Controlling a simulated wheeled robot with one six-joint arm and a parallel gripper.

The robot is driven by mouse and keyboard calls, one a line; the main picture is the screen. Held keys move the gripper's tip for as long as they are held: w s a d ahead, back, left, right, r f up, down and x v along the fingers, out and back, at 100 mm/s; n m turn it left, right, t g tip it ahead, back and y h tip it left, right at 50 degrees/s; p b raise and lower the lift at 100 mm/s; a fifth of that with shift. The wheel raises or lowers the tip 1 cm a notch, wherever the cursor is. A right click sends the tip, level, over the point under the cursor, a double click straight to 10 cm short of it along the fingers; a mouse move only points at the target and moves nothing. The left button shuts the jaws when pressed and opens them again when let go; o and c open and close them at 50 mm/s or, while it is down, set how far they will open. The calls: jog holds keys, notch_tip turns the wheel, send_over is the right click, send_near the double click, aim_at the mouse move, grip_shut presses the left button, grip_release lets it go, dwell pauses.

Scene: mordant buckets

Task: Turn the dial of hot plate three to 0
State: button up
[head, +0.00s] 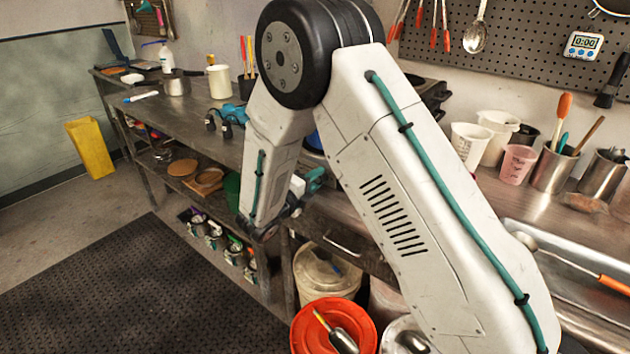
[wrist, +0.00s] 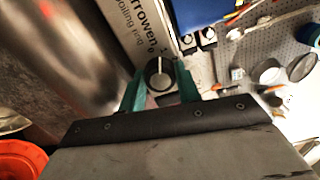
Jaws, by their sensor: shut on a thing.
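A black dial (wrist: 159,74) with a pale pointer line sits on the white front panel (wrist: 130,28) of an appliance in the wrist view. The panel carries printed letters, partly cut off. My gripper (wrist: 161,82) has its teal fingers on both sides of the dial, shut on it. In the head view my gripper (head: 309,182) shows at the counter's front edge, and my arm hides the dial. I cannot tell the plate's number.
A blue appliance (wrist: 200,12) with small dark dials (wrist: 208,37) stands close beside the panel. In the head view, a red-orange bucket lid (head: 333,325) and a white bucket (head: 327,272) are below the counter. White tubs (head: 470,143) stand right of my arm.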

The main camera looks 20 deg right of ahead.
jog(key=shift+n, duration=2)
jog(key=o, duration=1)
